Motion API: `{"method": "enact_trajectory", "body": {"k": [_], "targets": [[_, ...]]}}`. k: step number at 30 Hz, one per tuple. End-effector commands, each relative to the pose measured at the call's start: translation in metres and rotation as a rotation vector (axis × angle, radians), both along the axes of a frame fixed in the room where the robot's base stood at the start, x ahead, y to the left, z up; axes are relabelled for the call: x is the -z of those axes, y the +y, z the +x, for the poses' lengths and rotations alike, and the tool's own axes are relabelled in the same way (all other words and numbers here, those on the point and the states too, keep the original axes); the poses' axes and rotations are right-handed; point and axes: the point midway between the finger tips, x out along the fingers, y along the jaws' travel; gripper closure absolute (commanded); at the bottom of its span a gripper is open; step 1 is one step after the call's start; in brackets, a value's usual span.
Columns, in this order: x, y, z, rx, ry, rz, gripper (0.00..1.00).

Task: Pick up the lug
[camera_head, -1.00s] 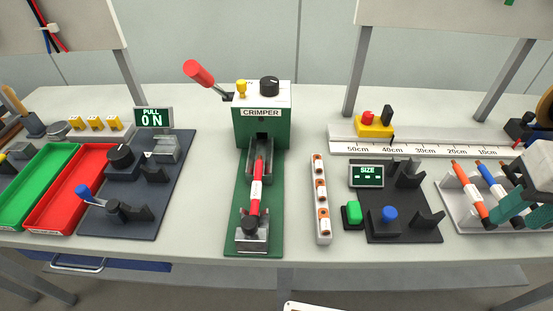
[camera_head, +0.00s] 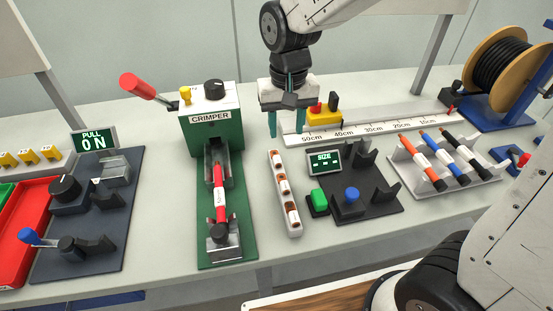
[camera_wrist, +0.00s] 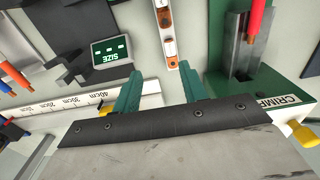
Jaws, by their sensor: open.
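Three copper-coloured lugs with white labels sit in a narrow white rack (camera_head: 294,232) between the crimper and the size gauge. They are the far lug (camera_head: 279,161), the middle lug (camera_head: 284,185) and the near lug (camera_head: 292,215). My gripper (camera_head: 287,118) is open and empty, with its teal fingers pointing down, above the table just beyond the rack's far end. In the wrist view, the gap between the fingers (camera_wrist: 160,90) lies in line with the rack (camera_wrist: 165,35), which runs away from them. I cannot tell which lug the task means.
The green crimper (camera_head: 213,135) stands to the left, with a red-sleeved cable (camera_head: 219,190) in its channel. The size gauge (camera_head: 370,200) is close on the right. A ruler (camera_head: 390,128) with a yellow block (camera_head: 324,117) lies behind it. Coloured cables rest on a rack (camera_head: 470,178) farther right.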

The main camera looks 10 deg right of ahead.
Motion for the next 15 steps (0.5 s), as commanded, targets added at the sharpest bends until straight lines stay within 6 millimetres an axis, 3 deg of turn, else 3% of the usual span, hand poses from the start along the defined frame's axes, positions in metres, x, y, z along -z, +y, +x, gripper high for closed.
{"method": "enact_trajectory", "body": {"k": [4, 15], "targets": [[0.017, 0.016, 0.011, -0.001, 0.009, -0.003, 0.57], [0.058, 0.018, 0.010, 0.001, 0.012, -0.004, 0.57]]}}
